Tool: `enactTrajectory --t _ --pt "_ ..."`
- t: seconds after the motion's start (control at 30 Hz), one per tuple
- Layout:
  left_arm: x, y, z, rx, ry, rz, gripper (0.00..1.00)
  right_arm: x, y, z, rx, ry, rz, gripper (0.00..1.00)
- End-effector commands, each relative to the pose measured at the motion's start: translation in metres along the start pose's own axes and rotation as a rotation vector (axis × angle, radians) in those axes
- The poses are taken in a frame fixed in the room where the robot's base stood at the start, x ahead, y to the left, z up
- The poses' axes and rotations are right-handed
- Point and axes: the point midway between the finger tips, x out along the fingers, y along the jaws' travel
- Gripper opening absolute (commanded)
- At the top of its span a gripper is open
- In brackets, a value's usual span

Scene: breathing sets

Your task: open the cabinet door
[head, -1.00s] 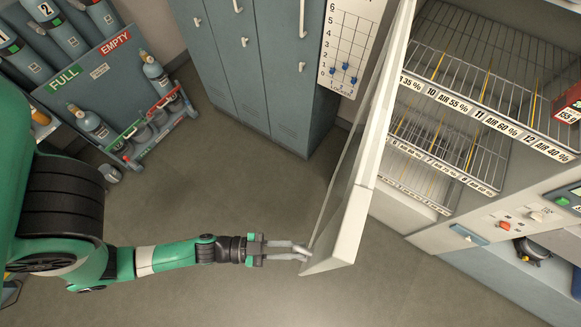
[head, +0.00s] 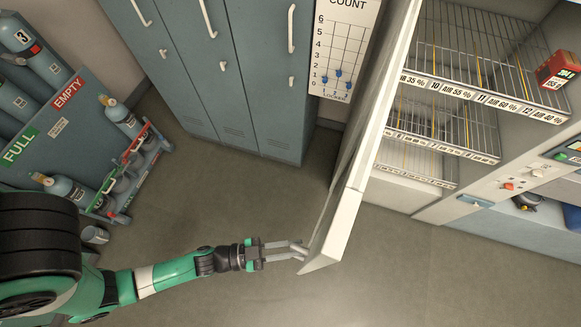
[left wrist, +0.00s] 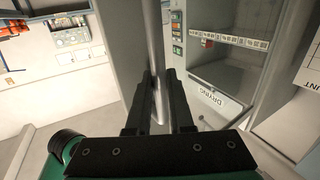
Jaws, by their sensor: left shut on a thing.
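The cabinet door (head: 341,222), a white-framed panel with glass, stands open and swung out from the cabinet (head: 400,188). The cabinet's wire shelves (head: 455,139) with printed labels are exposed. My left gripper (head: 300,250) is at the free lower end of the door, on its left side. In the left wrist view, its two dark fingers (left wrist: 159,100) are closed around a grey vertical bar, the door handle (left wrist: 158,55). In the head view the fingers partly hide the handle. My right gripper is not in view.
Grey-blue lockers (head: 225,85) stand at the back, with a count chart (head: 343,55) beside them. A rack of gas bottles (head: 65,125) is at the left. The floor around the door is clear.

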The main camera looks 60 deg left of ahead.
Motion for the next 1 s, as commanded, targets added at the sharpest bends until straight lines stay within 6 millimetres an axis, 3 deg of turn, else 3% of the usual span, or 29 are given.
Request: enactTrajectory --t 0.33,0.37,0.53,1.0 --pt "0.0001 -0.0011 0.0014 -0.002 -0.004 -0.004 0.00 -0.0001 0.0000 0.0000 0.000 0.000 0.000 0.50" --pt "0.0002 -0.0011 0.0013 -0.002 -0.004 -0.004 0.21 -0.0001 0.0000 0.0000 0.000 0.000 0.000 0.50" --pt "0.0002 -0.0007 0.0007 -0.001 -0.002 -0.003 0.49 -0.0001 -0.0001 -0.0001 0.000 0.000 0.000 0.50" --pt "-0.0014 -0.0004 -0.0008 -0.001 0.000 -0.002 0.49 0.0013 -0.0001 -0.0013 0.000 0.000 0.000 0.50"
